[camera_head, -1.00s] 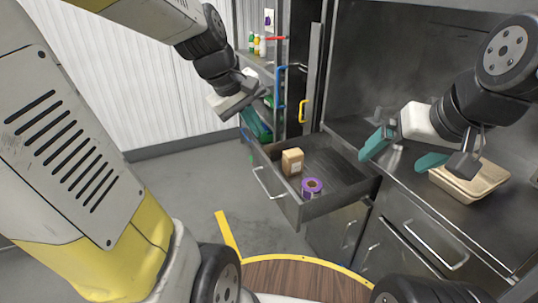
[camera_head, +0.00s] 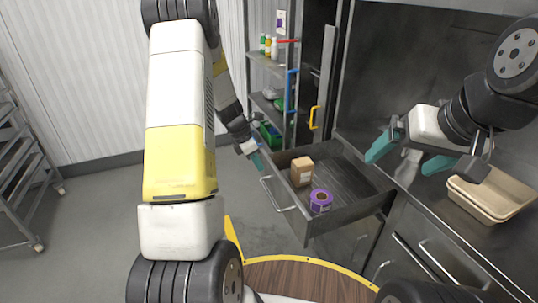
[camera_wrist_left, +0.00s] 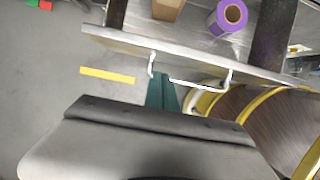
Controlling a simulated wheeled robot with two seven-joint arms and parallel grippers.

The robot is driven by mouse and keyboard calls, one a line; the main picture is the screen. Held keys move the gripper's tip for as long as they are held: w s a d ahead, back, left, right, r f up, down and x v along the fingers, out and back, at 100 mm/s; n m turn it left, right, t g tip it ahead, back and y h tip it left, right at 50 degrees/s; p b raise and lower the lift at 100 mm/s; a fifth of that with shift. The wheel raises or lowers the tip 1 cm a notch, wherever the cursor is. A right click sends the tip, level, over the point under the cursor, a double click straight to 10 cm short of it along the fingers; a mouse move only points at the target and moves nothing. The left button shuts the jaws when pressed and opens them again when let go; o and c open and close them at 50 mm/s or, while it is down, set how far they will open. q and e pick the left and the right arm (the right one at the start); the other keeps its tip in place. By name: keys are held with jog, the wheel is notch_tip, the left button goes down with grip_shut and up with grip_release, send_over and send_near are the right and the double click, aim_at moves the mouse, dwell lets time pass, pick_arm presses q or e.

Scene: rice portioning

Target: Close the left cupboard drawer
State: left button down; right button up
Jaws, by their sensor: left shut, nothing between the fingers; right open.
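The left cupboard drawer (camera_head: 345,215) is pulled out, with a small brown box (camera_head: 302,171) and a purple tape roll (camera_head: 321,200) inside. Its metal handle (camera_head: 277,195) is on the front; the handle (camera_wrist_left: 197,83) also shows in the left wrist view. My left gripper (camera_head: 259,162) is near the drawer's far front corner; its shut green fingers (camera_wrist_left: 164,92) are by the left end of the handle in the left wrist view. I cannot tell whether they touch it. My right gripper (camera_head: 407,155) is open and empty above the counter, to the right of the drawer.
A tan tray (camera_head: 490,194) stands on the steel counter (camera_head: 455,200) at the right. A shelf unit with bottles (camera_head: 268,46) and a blue handle (camera_head: 291,90) stands behind the drawer. A wheeled rack (camera_head: 25,170) is at the far left.

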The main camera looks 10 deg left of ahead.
pick_arm(q)
jog(key=x, duration=0.7)
jog(key=shift+f, duration=0.25)
jog(key=shift+d, duration=0.15)
